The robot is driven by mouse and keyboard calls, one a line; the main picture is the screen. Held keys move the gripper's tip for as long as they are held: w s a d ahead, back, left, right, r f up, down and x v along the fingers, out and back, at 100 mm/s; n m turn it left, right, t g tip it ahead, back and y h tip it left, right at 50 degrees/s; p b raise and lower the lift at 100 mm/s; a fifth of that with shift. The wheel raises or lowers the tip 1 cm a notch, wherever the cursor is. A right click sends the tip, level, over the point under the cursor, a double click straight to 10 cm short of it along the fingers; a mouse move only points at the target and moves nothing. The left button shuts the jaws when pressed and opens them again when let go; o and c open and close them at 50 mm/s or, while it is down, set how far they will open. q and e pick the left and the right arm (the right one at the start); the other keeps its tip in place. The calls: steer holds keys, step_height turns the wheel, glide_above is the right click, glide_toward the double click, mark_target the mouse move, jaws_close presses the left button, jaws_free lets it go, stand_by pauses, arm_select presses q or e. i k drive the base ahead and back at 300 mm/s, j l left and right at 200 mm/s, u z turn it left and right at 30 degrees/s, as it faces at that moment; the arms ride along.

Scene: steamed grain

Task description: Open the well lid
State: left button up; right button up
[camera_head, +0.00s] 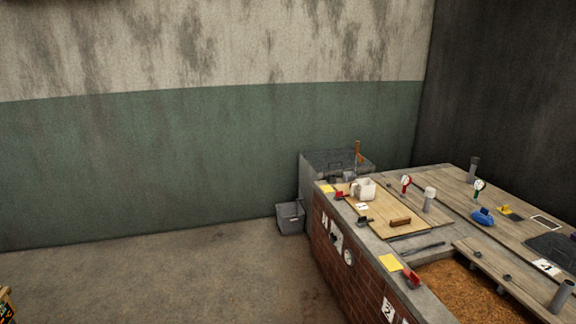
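A brick-fronted counter (335,255) stands at the right. Light wooden boards lie on its top; one (378,228) at the near left carries a brown wooden handle (400,222), a white jug-like vessel (363,190) and a small numbered card. Another long board (500,262) lies at the right beside an open basin of brown grain-like material (465,290). I cannot tell which of these boards is the well lid. Neither gripper shows clearly in this view.
A dark metal box (335,165) stands behind the counter, with a grey bin (290,218) on the floor beside it. Red-handled items, grey cylinders and a blue object (482,217) crowd the counter top. The floor (170,280) at the left is clear. A black-and-yellow object (6,304) is cut off at the lower left.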

mark_target(322, 161)
steer(key=i, duration=3.35)
steer(key=i+j+z, duration=0.15)
steer(key=i, duration=0.55)
steer(key=i+j+z, duration=0.2)
steer(key=i, duration=0.5)
steer(key=l, duration=0.1)
